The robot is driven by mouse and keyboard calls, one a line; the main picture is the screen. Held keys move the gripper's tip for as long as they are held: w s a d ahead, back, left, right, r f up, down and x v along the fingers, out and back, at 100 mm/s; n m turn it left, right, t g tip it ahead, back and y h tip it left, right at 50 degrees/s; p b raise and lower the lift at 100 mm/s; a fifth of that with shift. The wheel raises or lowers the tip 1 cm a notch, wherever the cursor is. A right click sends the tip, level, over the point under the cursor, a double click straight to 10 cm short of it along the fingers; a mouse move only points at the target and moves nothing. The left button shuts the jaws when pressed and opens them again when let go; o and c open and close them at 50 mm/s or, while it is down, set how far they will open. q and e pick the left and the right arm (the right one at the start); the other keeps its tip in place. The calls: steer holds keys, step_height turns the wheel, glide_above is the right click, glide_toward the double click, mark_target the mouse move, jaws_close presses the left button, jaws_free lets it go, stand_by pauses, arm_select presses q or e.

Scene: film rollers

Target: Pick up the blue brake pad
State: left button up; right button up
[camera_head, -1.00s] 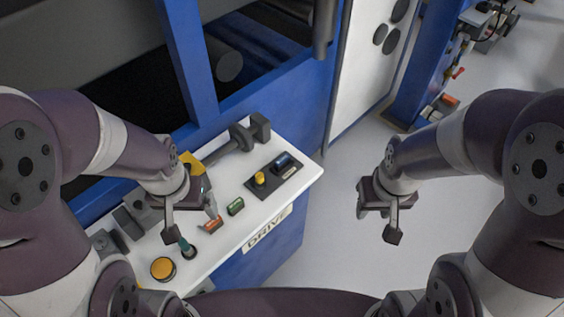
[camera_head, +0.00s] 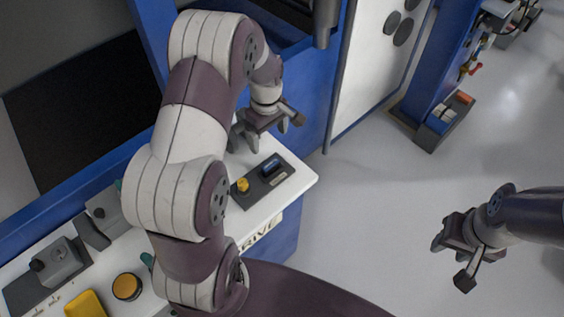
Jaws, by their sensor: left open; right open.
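The blue brake pad (camera_head: 271,166) is a small dark blue piece in the black holder (camera_head: 265,190) on the white console top. A yellow knob-like piece (camera_head: 242,185) sits beside it in the same holder. My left gripper (camera_head: 276,132) is open and empty, in the air just behind the holder in the picture. It is apart from the pad, and the pad shows clear of its fingers. My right gripper (camera_head: 450,264) is open and empty, over the grey floor at the right, far from the pad.
The white console (camera_head: 298,188) has a DRIVE label on its front edge. My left arm covers its middle. An orange button (camera_head: 127,286), a yellow piece (camera_head: 87,304) and a grey control box (camera_head: 52,265) lie at left. Blue machine frame stands behind.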

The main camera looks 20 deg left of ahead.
mark_target(269, 162)
arm_select(q)
steer(key=f, duration=0.3)
steer(key=f+p, duration=0.1)
steer(key=f, duration=0.6)
steer(key=shift+s+f, duration=0.2)
steer(key=shift+s, duration=0.05)
steer(key=shift+w+f, duration=0.2)
steer(key=shift+f, duration=0.2)
steer(key=shift+a, duration=0.1)
steer(key=c, duration=1.2)
